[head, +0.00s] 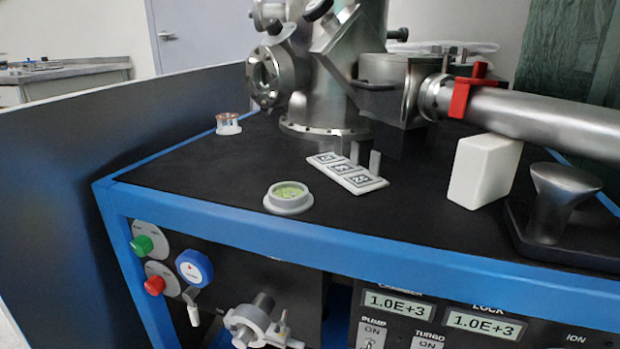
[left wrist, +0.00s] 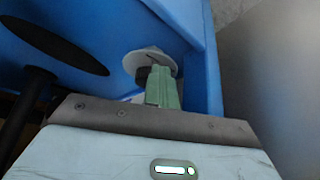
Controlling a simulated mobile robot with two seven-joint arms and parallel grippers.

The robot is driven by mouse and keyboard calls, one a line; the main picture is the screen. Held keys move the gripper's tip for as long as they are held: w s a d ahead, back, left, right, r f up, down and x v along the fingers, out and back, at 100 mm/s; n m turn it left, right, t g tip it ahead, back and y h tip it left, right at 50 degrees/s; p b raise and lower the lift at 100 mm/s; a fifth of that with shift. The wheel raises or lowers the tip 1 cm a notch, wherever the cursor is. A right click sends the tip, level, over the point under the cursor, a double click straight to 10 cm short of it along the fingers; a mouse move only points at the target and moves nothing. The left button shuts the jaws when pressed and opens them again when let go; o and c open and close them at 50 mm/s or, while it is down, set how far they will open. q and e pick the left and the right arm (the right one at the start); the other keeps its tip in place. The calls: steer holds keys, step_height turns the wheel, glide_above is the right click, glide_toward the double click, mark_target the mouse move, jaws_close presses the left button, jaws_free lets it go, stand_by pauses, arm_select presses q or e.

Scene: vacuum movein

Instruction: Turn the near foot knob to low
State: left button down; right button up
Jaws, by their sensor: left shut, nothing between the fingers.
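In the left wrist view, a pale round disc (left wrist: 146,56) with a dark part beneath it sits close to the blue frame; it looks like the foot knob. My left gripper (left wrist: 161,72) has green fingers, shut with nothing between them. Its fingertips overlap the disc in the picture, partly hiding it and the dark part. I cannot tell whether they touch it, nor which setting the knob is at. The foot knob does not show in the head view, and neither gripper does.
Blue frame surfaces (left wrist: 205,50) stand close around the left gripper, with a dark oval (left wrist: 58,45) and dark post (left wrist: 22,120) at left. The head view shows the blue-edged bench (head: 250,243), its steel chamber (head: 325,95) and front panel controls, including a blue knob (head: 194,266).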

arm_select(q)
steer(key=shift+d+p, duration=0.45)
steer(key=shift+d, duration=0.25)
arm_select(e)
steer(key=shift+r, duration=0.5)
arm_select(q)
steer(key=shift+w+d, duration=0.3)
steer(key=shift+d, duration=0.2)
arm_select(e)
steer(key=shift+r, duration=0.15)
arm_select(q)
steer(key=shift+r+p, duration=0.1)
steer(key=shift+p, duration=0.2)
arm_select(e)
steer(key=shift+r, duration=0.15)
arm_select(q)
steer(key=shift+s+d+p, duration=0.2)
steer(key=shift+s+p, duration=0.1)
steer(key=shift+s, duration=0.05)
arm_select(e)
steer(key=shift+r, duration=0.25)
